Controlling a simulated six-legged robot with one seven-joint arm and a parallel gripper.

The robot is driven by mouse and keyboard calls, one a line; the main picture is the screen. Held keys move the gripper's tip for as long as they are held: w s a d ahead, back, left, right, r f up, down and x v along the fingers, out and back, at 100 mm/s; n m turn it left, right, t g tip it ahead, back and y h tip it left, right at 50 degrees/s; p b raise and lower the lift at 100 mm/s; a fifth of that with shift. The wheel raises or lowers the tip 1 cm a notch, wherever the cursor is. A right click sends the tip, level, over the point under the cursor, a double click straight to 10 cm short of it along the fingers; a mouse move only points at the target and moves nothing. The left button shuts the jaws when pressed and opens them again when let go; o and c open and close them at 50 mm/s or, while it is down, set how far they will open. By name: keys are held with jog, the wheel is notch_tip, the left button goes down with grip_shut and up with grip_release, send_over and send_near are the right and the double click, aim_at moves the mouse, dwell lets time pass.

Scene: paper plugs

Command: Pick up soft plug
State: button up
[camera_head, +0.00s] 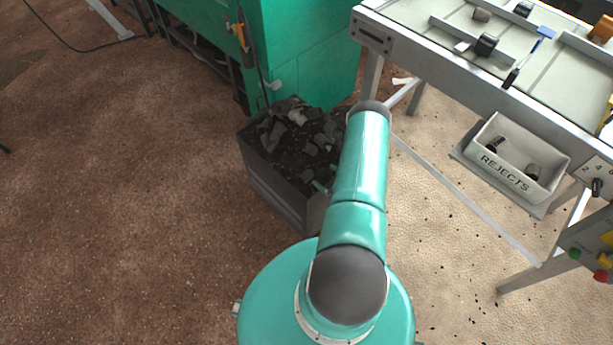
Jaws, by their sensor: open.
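Several small plugs lie on the grey sorting table (545,95) at the upper right. One is a dark plug with a grey end (486,45); a brownish plug (481,15) and another dark plug (522,9) are farther back. Two dark plugs, one at the left (497,145) and one at the right (533,172), lie in the white box marked REJECTS (505,172). I cannot tell which plug is the soft one. My arm rises from the bottom middle and bends near the table's left end. My gripper does not show.
A dark bin (270,188) of grey and black scraps stands left of my arm, before a green machine (310,50). A blue-handled brush (530,55) lies on the table. Coloured buttons (602,276) are at the right edge. The brown floor at left is mostly clear.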

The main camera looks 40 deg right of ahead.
aim_at(306, 176)
jog(key=s+a+f+t, duration=0.1)
jog(key=s+a+f, duration=0.2)
jog(key=w, duration=0.4)
jog(key=w+f, duration=0.1)
jog(key=w, duration=0.8)
jog(key=shift+a+f, duration=0.2)
jog(key=shift+f, duration=0.1)
jog(key=c, duration=1.1)
